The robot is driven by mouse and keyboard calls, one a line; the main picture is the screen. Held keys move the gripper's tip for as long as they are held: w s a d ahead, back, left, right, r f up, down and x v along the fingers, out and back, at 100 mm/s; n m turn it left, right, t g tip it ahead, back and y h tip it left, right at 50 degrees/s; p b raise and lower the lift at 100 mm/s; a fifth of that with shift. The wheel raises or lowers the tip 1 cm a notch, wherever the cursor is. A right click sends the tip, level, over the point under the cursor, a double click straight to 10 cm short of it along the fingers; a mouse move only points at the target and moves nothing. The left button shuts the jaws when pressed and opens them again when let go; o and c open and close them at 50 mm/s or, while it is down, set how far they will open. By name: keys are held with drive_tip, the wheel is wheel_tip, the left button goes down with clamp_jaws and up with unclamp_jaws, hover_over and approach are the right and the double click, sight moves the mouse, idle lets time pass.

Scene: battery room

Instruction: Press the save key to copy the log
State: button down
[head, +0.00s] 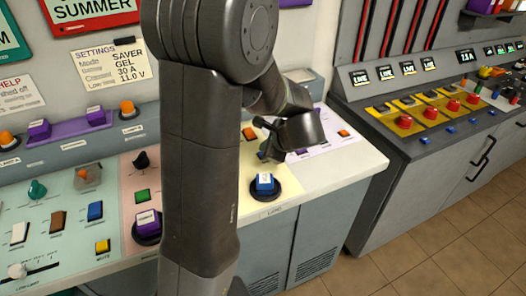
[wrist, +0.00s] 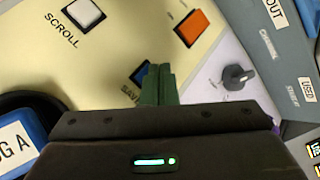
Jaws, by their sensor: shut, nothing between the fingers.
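The save key is a blue key (wrist: 140,73) on the cream panel in the wrist view, with a partly covered label starting "SAV" beside it. My gripper (wrist: 158,70) has its two green fingers together and empty. Its fingertips overlap the right part of the key in that view, hiding some of it; I cannot tell whether they touch it. In the head view my gripper (head: 266,153) is low over the cream panel, behind my arm, and the save key is hidden there.
A white scroll key (wrist: 86,13), an orange key (wrist: 191,28) and a dark knob (wrist: 238,77) are near the fingers. A blue block on a round black base (head: 264,183) stands in front of my gripper. A grey console (head: 430,140) with red buttons is at right.

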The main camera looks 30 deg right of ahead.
drive_tip(key=shift+r, duration=0.3)
drive_tip(key=shift+r+p, duration=2.05)
drive_tip(key=shift+r, duration=0.5)
